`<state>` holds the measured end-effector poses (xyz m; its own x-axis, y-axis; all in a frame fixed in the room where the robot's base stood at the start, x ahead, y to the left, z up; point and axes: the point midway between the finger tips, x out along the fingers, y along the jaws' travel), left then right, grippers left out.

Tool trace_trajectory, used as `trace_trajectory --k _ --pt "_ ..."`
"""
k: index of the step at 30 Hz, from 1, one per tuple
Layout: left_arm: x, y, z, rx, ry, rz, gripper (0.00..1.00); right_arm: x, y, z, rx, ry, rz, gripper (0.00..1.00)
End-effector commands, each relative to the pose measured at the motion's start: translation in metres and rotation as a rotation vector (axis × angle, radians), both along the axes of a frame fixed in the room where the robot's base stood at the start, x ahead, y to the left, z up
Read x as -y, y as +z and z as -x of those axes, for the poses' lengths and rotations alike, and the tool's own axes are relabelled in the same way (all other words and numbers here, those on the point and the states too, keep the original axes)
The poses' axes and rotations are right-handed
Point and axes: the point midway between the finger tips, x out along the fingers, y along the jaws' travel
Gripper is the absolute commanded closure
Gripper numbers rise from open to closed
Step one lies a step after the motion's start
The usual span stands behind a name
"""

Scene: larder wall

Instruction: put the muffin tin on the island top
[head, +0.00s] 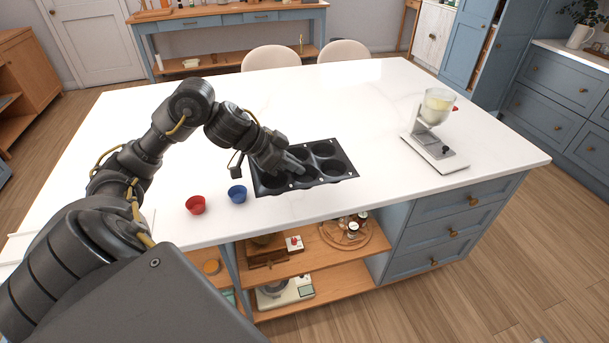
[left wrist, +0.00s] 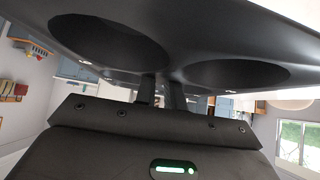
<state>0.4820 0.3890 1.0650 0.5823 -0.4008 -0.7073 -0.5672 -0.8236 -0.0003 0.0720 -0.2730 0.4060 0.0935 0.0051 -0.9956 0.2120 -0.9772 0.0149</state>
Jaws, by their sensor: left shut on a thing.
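The dark muffin tin (head: 338,180) is at the near middle of the white island top (head: 350,100), with its cups facing up. It looks level and close to the surface; I cannot tell whether it touches. My left gripper (head: 298,168) reaches over from the left and is shut on the tin. In the left wrist view the fingers (left wrist: 162,90) meet the tin (left wrist: 160,48) between two of its cups. My right gripper is not in view.
Shelves below the near edge hold several items. The far part of the top is clear.

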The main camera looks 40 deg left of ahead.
Motion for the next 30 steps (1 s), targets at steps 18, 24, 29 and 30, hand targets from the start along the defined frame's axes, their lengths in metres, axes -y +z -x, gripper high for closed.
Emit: trace_trajectory --k 18,24,29,30 --pt "-0.065 -0.072 -0.096 -0.001 0.001 0.007 1.00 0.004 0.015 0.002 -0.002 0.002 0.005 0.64" --pt "-0.073 -0.090 -0.109 0.001 -0.002 0.003 1.00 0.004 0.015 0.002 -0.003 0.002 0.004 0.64" --pt "-0.075 -0.092 -0.110 0.002 -0.003 0.002 1.00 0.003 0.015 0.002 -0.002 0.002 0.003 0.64" --pt "-0.075 -0.093 -0.111 0.002 -0.003 0.002 1.00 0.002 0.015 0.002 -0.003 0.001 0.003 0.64"
